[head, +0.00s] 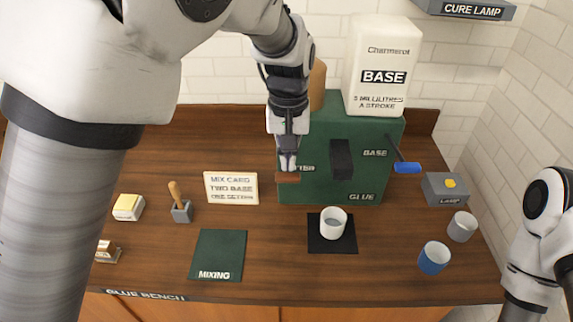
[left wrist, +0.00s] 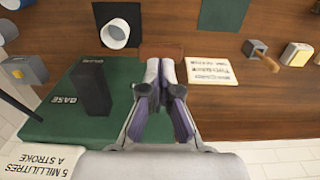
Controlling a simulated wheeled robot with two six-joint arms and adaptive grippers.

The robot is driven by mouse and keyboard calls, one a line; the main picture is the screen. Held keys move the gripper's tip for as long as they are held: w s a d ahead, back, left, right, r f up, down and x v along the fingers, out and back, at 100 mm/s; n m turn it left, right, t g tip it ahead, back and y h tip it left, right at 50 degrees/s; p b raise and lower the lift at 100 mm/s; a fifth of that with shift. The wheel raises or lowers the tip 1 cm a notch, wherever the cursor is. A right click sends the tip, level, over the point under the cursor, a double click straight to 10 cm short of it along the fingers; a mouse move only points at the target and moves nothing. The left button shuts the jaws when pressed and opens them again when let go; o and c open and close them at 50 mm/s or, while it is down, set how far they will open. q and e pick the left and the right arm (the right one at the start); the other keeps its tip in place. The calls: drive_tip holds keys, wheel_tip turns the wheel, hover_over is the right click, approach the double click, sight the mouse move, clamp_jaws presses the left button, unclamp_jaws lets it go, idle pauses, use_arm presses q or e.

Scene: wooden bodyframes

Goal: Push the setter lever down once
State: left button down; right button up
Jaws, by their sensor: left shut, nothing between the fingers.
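The green glue dispenser (head: 357,180) stands at the back of the bench, with a black spout on its front. Its label at the left reads "TER", the rest hidden by my left gripper. A brown lever handle (head: 288,178) sticks out at that side; it also shows in the left wrist view (left wrist: 160,52). My left gripper (head: 288,166) is shut and empty, pointing down with its fingertips right at the top of this handle. I cannot tell if they touch. A blue-handled lever (head: 407,167) is on the base side. My right gripper is out of view.
A white cup (head: 333,223) stands on a black mat (head: 318,246) before the dispenser. A mix card (head: 231,188) reads two base, one setter. A green mixing mat (head: 217,256), a blue cup (head: 434,258), a grey cup (head: 462,227) and a lamp switch (head: 445,189) surround it.

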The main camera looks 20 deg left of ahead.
sight(288, 174)
use_arm(q)
drive_tip(key=shift+s+f+b, duration=0.2)
drive_tip(key=shift+f+b, duration=0.1)
drive_tip(key=shift+f, duration=0.35)
drive_tip(key=shift+w+f+b, duration=0.15)
drive_tip(key=shift+f+b, duration=0.15)
drive_tip(key=shift+f, duration=0.35)
drive_tip(key=shift+f+b, duration=0.95)
drive_tip(key=shift+f, duration=1.1)
wheel_tip(288, 174, up, 7)
drive_tip(key=p, duration=0.7)
drive_tip(key=shift+f, duration=0.1)
